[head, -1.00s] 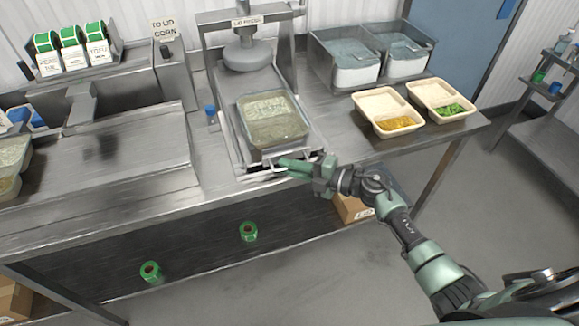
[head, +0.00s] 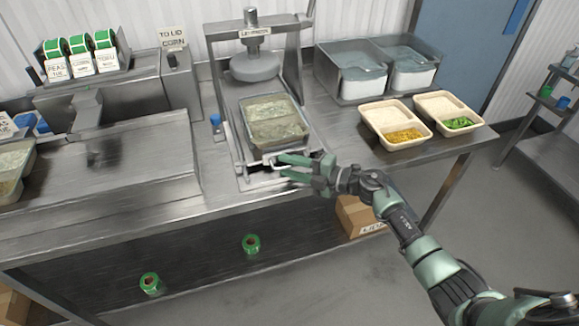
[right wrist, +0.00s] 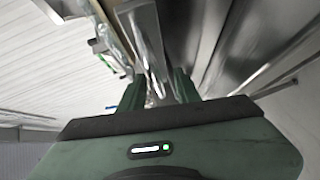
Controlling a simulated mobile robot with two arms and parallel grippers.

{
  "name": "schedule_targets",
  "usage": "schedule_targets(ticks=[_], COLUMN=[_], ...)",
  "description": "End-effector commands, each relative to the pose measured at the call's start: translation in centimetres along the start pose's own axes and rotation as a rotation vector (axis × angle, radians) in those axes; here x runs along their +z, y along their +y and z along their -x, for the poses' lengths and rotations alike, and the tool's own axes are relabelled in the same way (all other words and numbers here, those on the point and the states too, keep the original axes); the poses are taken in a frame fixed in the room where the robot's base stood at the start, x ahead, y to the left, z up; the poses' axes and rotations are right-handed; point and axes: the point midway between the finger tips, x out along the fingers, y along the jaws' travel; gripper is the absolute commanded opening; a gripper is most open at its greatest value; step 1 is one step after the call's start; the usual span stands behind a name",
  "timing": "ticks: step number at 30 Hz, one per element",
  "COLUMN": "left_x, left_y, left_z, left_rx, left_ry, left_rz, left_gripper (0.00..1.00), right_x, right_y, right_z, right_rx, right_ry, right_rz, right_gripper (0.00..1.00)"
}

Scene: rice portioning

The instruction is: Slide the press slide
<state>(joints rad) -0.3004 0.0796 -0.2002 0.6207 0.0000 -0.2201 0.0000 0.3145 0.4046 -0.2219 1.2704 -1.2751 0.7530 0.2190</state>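The press slide (head: 237,142) is a metal tray pulled out toward me, below and in front of the round plate of the lid press (head: 254,66). A filled, clear-looking container (head: 275,121) sits on it, its far edge close to the plate. The slide's handle (head: 262,165) is a bar at its front. My right gripper (head: 284,166) is at this handle, with its green fingers on either side of it. In the right wrist view the fingers (right wrist: 158,88) stand apart with metal between them; how firmly they close is unclear. My left gripper is out of view.
Two open trays with corn (head: 404,135) and peas (head: 460,122) stand right of the press. Behind them are metal bins (head: 352,91). A blue-capped bottle (head: 215,121) stands close left of the slide. Label rolls (head: 105,39) are at the back left.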

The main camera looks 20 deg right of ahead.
Motion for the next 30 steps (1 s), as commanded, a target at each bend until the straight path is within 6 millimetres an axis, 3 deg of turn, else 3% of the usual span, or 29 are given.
schedule_targets(ticks=[10,21,30], left_x=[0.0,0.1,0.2], left_y=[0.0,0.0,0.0], left_z=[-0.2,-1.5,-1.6], left_rx=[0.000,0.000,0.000], left_ry=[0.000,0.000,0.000], left_rz=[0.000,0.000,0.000], left_gripper=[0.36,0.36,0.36], right_x=[0.1,0.1,0.1], right_y=[-0.1,-0.3,0.0], right_z=[0.6,6.4,7.8], right_rx=[0.000,-0.002,0.000], right_ry=[0.000,0.000,0.000], right_rz=[0.001,0.001,0.000], right_gripper=[0.32,0.32,0.32])
